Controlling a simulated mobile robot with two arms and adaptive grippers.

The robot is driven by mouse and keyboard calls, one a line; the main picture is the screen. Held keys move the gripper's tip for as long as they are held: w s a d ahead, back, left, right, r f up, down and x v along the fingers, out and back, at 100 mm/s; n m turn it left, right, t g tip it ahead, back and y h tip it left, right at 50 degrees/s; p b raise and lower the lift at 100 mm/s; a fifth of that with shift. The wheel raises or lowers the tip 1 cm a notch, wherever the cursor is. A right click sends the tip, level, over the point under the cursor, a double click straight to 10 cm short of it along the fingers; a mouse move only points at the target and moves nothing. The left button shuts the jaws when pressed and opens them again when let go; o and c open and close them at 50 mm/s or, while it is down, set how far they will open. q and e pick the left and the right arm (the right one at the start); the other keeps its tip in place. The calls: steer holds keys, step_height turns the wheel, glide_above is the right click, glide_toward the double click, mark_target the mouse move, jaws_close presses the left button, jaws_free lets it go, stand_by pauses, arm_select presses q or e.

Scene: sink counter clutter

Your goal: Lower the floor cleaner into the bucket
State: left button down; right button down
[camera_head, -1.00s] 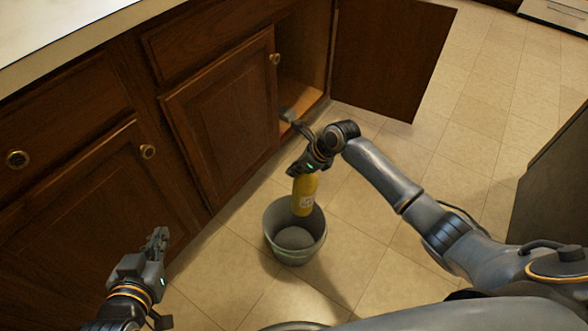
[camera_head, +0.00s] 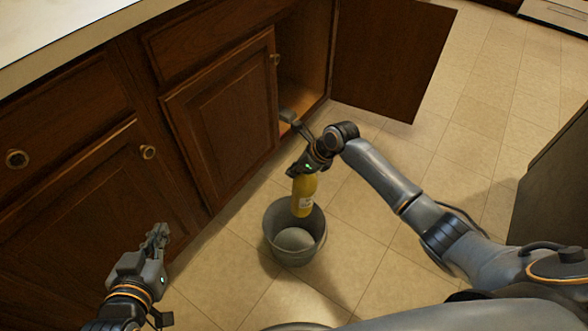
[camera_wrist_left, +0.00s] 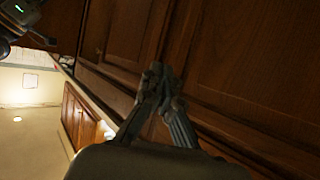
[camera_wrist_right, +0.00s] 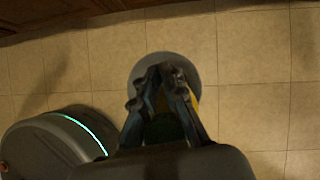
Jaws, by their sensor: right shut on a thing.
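The floor cleaner is a yellow bottle (camera_head: 304,196) with a pale label, hanging nearly upright in the head view. My right gripper (camera_head: 303,172) is shut on its top. The grey bucket (camera_head: 272,238) stands on the floor beneath it, and the bottle's lower end overlaps the bucket's opening. I cannot tell how deep the bottle's base is. A rounded grey shape shows inside the bucket. In the right wrist view, my fingers hide most of the bottle, with the bucket (camera_wrist_right: 188,62) behind them. My left gripper (camera_head: 158,235) is shut and empty, left of the bucket.
Brown wooden cabinets (camera_head: 225,125) run along the left, close to both grippers. One cabinet door (camera_head: 390,55) stands open behind my right gripper. Tiled floor (camera_head: 375,220) is clear around the bucket. A dark unit (camera_head: 555,195) stands at the right edge.

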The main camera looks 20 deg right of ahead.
arm_select(q)
steer(key=shift+s+a+f+g+y+p, duration=0.25)
steer(key=shift+s+a+f+g, duration=0.1)
steer(key=shift+s+f+g, duration=0.45)
steer(key=shift+s+a+f+g+y+p, duration=0.3)
steer(key=shift+s+f+g, duration=0.25)
steer(key=shift+f, duration=0.3)
